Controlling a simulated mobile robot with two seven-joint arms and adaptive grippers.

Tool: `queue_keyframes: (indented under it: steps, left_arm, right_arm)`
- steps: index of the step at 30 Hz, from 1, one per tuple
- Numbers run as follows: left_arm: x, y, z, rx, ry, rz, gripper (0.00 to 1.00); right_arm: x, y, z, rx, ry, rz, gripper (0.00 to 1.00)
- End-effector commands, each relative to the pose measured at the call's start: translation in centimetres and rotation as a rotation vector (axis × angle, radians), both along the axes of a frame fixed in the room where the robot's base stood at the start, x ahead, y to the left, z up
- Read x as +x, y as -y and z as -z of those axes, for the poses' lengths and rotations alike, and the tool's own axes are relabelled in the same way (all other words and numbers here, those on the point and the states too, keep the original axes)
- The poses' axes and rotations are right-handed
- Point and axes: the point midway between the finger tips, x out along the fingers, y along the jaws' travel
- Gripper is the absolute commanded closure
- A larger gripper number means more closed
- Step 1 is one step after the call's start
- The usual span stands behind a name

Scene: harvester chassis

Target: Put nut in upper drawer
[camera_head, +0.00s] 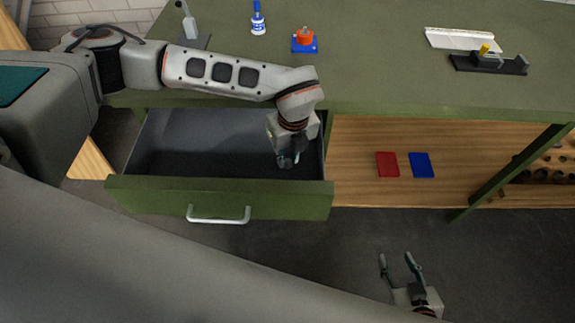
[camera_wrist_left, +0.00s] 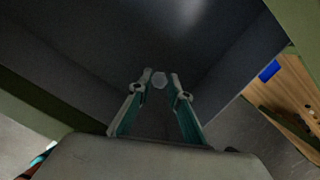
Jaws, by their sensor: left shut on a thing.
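The upper drawer (camera_head: 220,197) is pulled out from under the green workbench and its dark inside looks empty. My left gripper (camera_head: 288,161) points down over the right part of the open drawer. It is shut on the nut (camera_wrist_left: 160,79), a small grey hexagonal piece between its fingertips in the left wrist view (camera_wrist_left: 160,84). The nut cannot be made out clearly in the head view. The height of the nut above the drawer floor is hard to tell. My right gripper (camera_head: 397,260) is open and empty, low at the front right, away from the drawer.
On the bench top (camera_head: 370,70) stand a blue-and-white bottle (camera_head: 258,19), an orange part on a blue base (camera_head: 304,40), a white tray (camera_head: 460,39) and a black fixture (camera_head: 489,63). A red pad (camera_head: 387,165) and blue pad (camera_head: 421,165) lie on the wooden lower shelf.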

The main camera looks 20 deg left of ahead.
Motion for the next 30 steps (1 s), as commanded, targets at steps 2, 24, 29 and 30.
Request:
queue_keyframes:
  steps: [2,24,29,30]
  left_arm:
    - [0.0,0.0,0.5,0.0,0.0,0.0,1.0]
    - [0.0,0.0,5.1,0.0,0.001,0.0,1.0]
    - [0.0,0.0,5.2,0.0,0.001,0.0,0.65]
    - [0.0,0.0,5.2,0.0,0.001,0.0,0.65]
  right_arm:
    - [0.0,0.0,0.0,0.0,-0.001,0.0,0.6]
    - [-0.2,0.0,0.6,-0.002,-0.008,0.0,0.6]
    - [-0.2,0.0,0.6,-0.001,-0.007,0.001,0.6]
    - [-0.2,0.0,0.5,-0.001,-0.007,0.001,0.6]
